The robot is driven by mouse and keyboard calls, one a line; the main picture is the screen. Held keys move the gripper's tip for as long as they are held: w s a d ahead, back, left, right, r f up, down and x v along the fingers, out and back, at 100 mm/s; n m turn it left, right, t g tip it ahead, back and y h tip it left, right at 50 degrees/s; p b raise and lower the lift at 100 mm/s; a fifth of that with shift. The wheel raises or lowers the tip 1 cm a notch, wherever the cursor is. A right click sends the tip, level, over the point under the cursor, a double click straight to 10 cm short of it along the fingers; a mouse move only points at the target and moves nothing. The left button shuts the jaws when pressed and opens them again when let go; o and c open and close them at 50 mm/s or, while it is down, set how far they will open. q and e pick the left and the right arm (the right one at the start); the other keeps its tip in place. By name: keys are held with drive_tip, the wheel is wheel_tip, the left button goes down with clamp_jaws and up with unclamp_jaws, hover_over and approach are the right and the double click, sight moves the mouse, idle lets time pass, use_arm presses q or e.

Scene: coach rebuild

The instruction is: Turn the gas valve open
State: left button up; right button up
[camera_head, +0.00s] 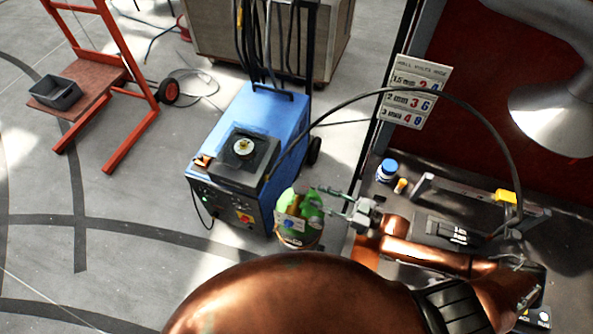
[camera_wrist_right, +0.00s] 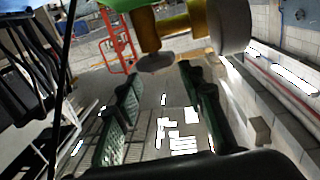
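A small gas bottle with a green top (camera_head: 290,204) stands by the front right corner of the blue welding machine in the head view. In the right wrist view, green bodywork (camera_wrist_right: 130,3) shows at the top edge, with a brass valve body (camera_wrist_right: 178,28) and a round grey knob (camera_wrist_right: 233,26) on its right end. A grey disc (camera_wrist_right: 155,62) hangs below the brass. My right gripper (camera_head: 328,200) is just right of the bottle. Its two fingers are spread in the wrist view (camera_wrist_right: 160,88), with nothing between them. Whether a fingertip touches the valve I cannot tell. My left gripper is not in view.
The blue welding machine (camera_head: 262,110) stands left of the bottle. A dark workbench (camera_head: 400,285) is on the right, with a blue-capped jar (camera_head: 387,170) and a black hose arching over it. A red hand truck (camera_head: 135,85) stands at left. Grey floor is clear at lower left.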

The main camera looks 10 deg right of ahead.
sight(301, 186)
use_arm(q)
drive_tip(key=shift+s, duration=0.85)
use_arm(e)
drive_tip(key=o, duration=0.3)
drive_tip(key=shift+w+a, duration=0.2)
drive_tip(key=shift+w, duration=0.25)
drive_tip(key=shift+w+a, duration=0.2)
drive_tip(key=shift+w, duration=0.25)
drive_tip(key=shift+o, duration=1.2)
drive_tip(key=p+x, duration=0.1)
drive_tip(key=x, duration=0.4)
drive_tip(key=shift+w+a+r, duration=0.1)
drive_tip(key=shift+w+a, duration=0.1)
drive_tip(key=shift+a, duration=0.1)
drive_tip(key=shift+w+a+p, duration=0.2)
drive_tip(key=shift+a+p, duration=0.1)
drive_tip(key=shift+a, duration=0.05)
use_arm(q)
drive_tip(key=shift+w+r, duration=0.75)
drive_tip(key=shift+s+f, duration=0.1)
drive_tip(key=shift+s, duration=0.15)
use_arm(e)
drive_tip(key=c, duration=1.2)
